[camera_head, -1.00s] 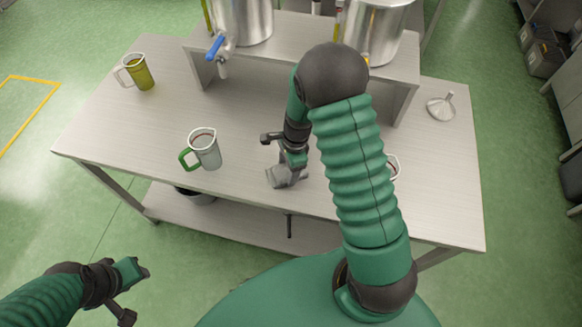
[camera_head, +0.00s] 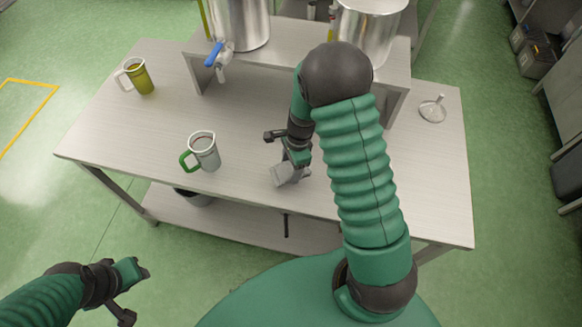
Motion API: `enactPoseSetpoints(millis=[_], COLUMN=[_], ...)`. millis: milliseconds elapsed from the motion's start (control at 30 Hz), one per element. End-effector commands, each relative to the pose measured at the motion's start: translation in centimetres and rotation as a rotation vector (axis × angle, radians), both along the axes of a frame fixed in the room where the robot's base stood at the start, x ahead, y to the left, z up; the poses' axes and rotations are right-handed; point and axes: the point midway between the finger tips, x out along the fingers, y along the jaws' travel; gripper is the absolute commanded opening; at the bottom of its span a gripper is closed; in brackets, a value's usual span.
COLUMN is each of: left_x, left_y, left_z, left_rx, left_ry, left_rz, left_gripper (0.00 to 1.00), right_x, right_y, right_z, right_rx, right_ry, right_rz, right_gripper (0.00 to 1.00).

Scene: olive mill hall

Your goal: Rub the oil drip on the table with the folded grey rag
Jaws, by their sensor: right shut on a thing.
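The folded grey rag (camera_head: 285,174) is at the front middle of the steel table (camera_head: 120,130). My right gripper (camera_head: 297,163) is shut on it from above and holds it at the tabletop; whether it presses on the surface I cannot tell. No oil drip shows; the rag, gripper and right arm hide part of the table. My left gripper (camera_head: 135,290) is apart from the table, low at the left over the floor, with its fingers spread and nothing between them.
A green-handled jug (camera_head: 206,152) stands left of the rag. A jug with yellow-green oil (camera_head: 140,77) stands at the back left. Steel vats (camera_head: 243,22) with a blue-handled tap (camera_head: 216,52) stand on a raised shelf. A funnel (camera_head: 433,110) lies at the right.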

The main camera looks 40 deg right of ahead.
Motion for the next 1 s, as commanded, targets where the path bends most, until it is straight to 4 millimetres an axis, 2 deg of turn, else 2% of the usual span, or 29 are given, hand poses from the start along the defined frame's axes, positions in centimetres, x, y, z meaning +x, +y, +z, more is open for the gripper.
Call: enactPoseSetpoints(millis=[33, 400, 1000], left_x=[0.0, 0.0, 0.0], left_y=[0.0, 0.0, 0.0], left_z=[0.9, 3.7, 3.8], left_rx=[0.000, 0.000, 0.000], left_ry=[0.000, 0.000, 0.000], left_rz=[0.000, 0.000, 0.000], left_gripper=[0.36, 0.36, 0.36], right_x=[0.0, -0.1, -0.1], right_y=[-0.3, -1.1, -1.2], right_z=[0.9, 4.0, 4.2], right_rx=[0.001, 0.003, 0.002], right_ry=[-0.001, 0.001, 0.000], right_rz=[-0.001, 0.003, 0.005], right_gripper=[0.23, 0.23, 0.23])
